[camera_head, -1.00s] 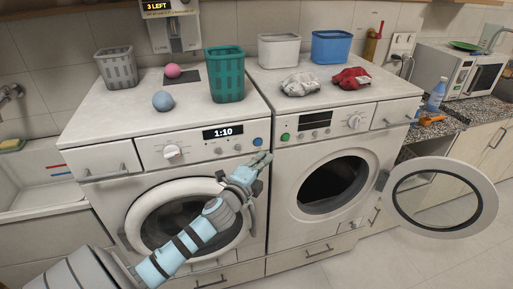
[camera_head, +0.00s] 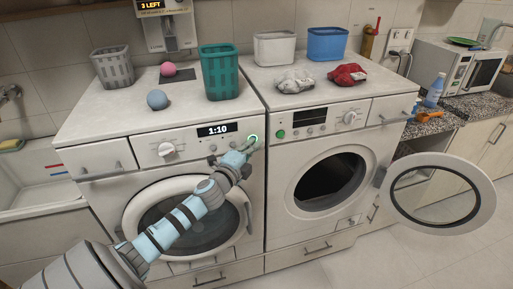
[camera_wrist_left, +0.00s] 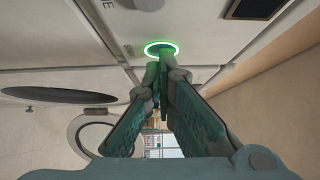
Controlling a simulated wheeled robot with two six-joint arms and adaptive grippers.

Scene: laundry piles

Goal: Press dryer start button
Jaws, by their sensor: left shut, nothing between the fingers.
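The left machine (camera_head: 95,185) has a lit display (camera_head: 219,130) reading 1:10 and a shut round door. At the right end of its panel is a round button (camera_head: 253,137) with a glowing green ring, which also shows in the left wrist view (camera_wrist_left: 160,48). My left gripper (camera_head: 250,147) is shut and empty, its fingertips at the button; in the wrist view the closed tips (camera_wrist_left: 160,68) meet its lower edge. Contact looks likely but the tips partly hide the button face. I cannot tell from labels which machine is the dryer.
The right machine (camera_head: 275,190) has a dark display, a green button (camera_head: 281,134) and its round door (camera_head: 440,194) swung open to the right. Baskets, two balls and crumpled cloths sit on the machine tops. A sink (camera_head: 25,180) is at the left.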

